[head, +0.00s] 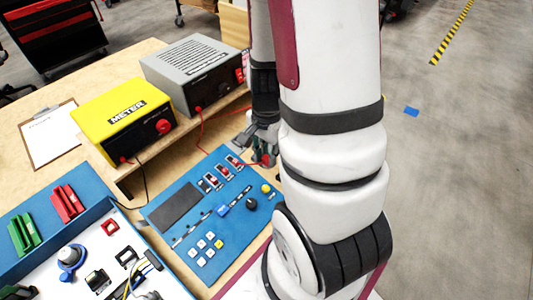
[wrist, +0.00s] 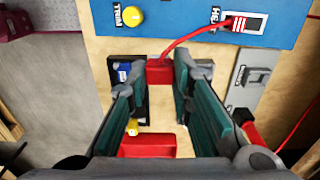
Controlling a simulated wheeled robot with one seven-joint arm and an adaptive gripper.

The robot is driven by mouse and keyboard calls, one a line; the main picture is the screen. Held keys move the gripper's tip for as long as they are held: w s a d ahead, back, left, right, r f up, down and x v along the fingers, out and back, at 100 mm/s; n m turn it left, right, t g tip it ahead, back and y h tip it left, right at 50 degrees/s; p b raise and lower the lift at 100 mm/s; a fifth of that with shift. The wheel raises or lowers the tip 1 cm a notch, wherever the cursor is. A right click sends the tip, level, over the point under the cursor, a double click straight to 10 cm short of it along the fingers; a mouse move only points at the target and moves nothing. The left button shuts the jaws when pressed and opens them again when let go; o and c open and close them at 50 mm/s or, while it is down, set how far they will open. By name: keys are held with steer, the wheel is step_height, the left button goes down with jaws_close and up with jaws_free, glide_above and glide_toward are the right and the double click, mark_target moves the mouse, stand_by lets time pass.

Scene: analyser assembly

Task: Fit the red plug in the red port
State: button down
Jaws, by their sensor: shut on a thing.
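My gripper (wrist: 164,84) is shut on the red plug (wrist: 158,71), which sits between its two teal-lined fingertips. A red cable (wrist: 192,37) runs from the plug up and right to the blue panel. A dark plate lies below the fingers, partly hidden. A red block (wrist: 147,146) shows lower down between the fingers; I cannot tell whether it is the red port. In the head view, my gripper (head: 262,147) is beyond the panel's upper right edge, partly hidden by my arm. Whether the plug touches anything beneath it cannot be told.
The blue control panel (head: 176,204) with switches and knobs lies beside my gripper. A yellow meter (head: 120,117) and a grey box (head: 194,72) stand behind it to the left. A grey switch (wrist: 256,76) is right of the fingers.

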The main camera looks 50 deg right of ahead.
mark_target(267, 157)
stand_by(0.3)
steer(key=shift+r+p, duration=2.65)
steer(key=shift+r, duration=0.1)
steer(key=w+a+p, duration=0.1)
steer(key=w+a, duration=0.5)
steer(key=a, duration=0.7)
steer(key=w+a, duration=0.6)
steer(key=a, duration=0.6)
steer(key=w+a+p, duration=0.1)
steer(key=w+a, duration=0.6)
steer(key=a, duration=0.6)
steer(key=shift+a+p, duration=0.35)
steer(key=shift+f, duration=0.1)
